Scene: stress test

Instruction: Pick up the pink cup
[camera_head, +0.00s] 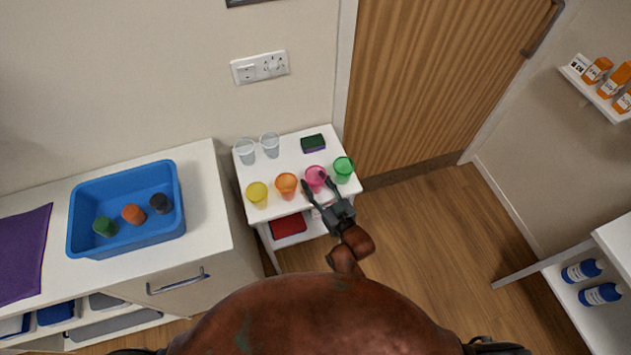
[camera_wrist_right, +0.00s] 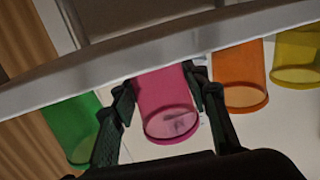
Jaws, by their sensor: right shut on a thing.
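The pink cup (camera_head: 315,174) stands in the front row on the small white table (camera_head: 291,160), between an orange cup (camera_head: 286,185) and a green cup (camera_head: 343,168). My right gripper (camera_head: 313,184) reaches it from the front, with a finger on each side. In the right wrist view the pink cup (camera_wrist_right: 166,105) sits between the two dark fingers (camera_wrist_right: 160,100), which are shut on it. I cannot tell whether the cup is clear of the tabletop. My left gripper is not in view.
A yellow cup (camera_head: 257,194) stands left of the orange one. Two clear cups (camera_head: 257,148) and a dark sponge (camera_head: 313,143) are behind. A blue bin (camera_head: 127,243) with several small objects sits on the left counter. Floor to the right is free.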

